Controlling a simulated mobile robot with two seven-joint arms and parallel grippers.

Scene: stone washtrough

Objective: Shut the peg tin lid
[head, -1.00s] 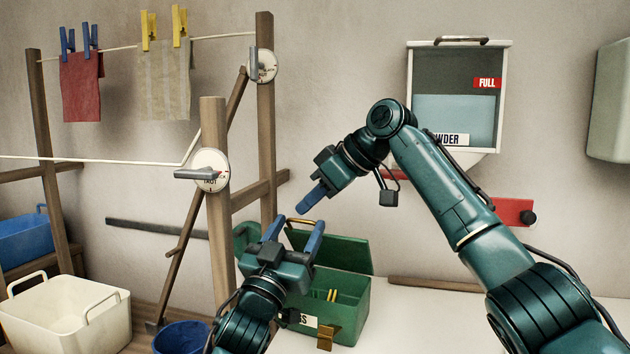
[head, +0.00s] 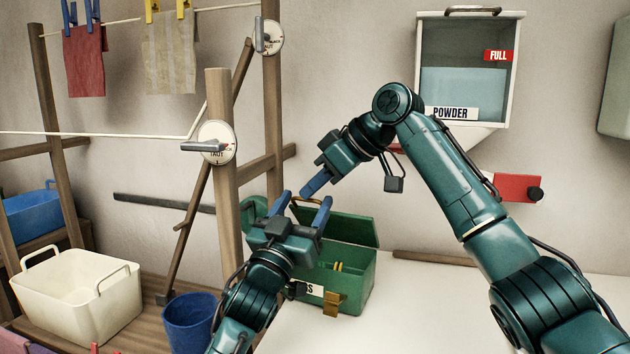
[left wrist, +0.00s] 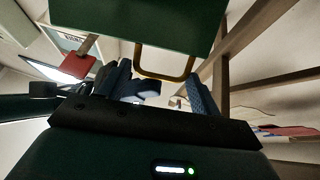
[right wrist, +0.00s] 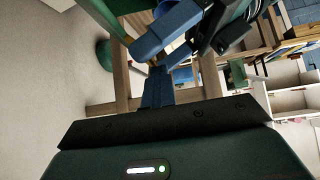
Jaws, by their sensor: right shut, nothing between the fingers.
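The green peg tin (head: 355,285) stands on the pale top in the head view, with a brass catch (head: 334,303) on its front. Its lid (head: 350,228) is open, raised at the back, and some yellow pegs show inside. The left wrist view shows a green panel (left wrist: 140,15), apparently the lid, with a brass handle (left wrist: 165,75). My left gripper (head: 301,205) is open above the tin's left part, its fingers on either side of the handle; contact cannot be told. My right gripper (head: 308,190) is shut and empty, close to the left gripper's fingertips.
The wooden line frame (head: 222,190) with a dial (head: 218,143) stands left of the tin. A blue bucket (head: 188,325) and a cream basket (head: 75,300) are at lower left. The powder box (head: 465,65) hangs on the wall. The pale top is clear right of the tin.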

